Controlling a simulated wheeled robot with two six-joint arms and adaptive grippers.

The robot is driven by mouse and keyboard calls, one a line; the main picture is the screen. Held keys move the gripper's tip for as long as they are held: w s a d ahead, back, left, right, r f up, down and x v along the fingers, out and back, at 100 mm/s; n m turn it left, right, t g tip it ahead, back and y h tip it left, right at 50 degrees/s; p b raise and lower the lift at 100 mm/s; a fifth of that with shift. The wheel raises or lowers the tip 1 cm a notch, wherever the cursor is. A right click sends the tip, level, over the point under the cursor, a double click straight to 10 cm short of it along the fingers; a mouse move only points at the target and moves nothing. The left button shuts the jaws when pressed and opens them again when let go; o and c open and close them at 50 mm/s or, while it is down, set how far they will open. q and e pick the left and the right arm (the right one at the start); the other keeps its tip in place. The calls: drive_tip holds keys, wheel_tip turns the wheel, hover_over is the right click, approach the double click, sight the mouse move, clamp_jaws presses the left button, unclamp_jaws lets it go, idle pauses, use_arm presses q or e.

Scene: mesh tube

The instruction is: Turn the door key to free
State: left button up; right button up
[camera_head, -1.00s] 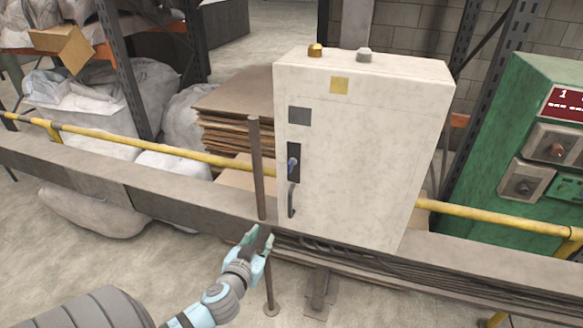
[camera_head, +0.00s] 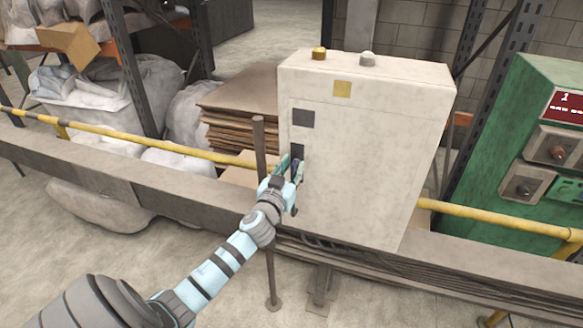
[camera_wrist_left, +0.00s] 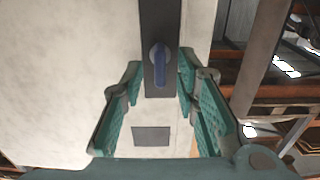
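My left gripper (camera_head: 290,167) is at the lock plate and hides most of the key in the head view. In the left wrist view its green fingers (camera_wrist_left: 159,70) are spread to either side of the key, with gaps visible, so it is open. My right gripper is not in view.
A thin upright post (camera_head: 259,150) stands just left of the cabinet, close to my left gripper. A yellow rail (camera_head: 150,144) and a grey beam (camera_head: 130,178) run across the front. A green machine (camera_head: 510,130) stands at the right.

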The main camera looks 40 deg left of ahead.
use_arm(q)
drive_tip(key=shift+c, duration=0.2)
clamp_jaws()
drive_tip(key=shift+m, duration=0.3)
drive_tip(key=m, duration=0.3)
drive_tip(key=shift+d, duration=0.15)
drive_tip(key=m, duration=0.4)
drive_tip(key=shift+d+f+p, duration=0.1)
drive_tip(key=shift+p, duration=0.2)
drive_tip(key=m, duration=0.5)
drive_tip(key=shift+w+d+f+m+p, duration=0.1)
drive_tip(key=shift+f+m+p, duration=0.05)
drive_tip(key=shift+m+p, duration=0.2)
drive_tip(key=m, duration=0.4)
drive_tip(key=shift+f+m+p, duration=0.2)
drive_tip(key=shift+m+p, duration=0.05)
drive_tip(key=shift+p, duration=0.1)
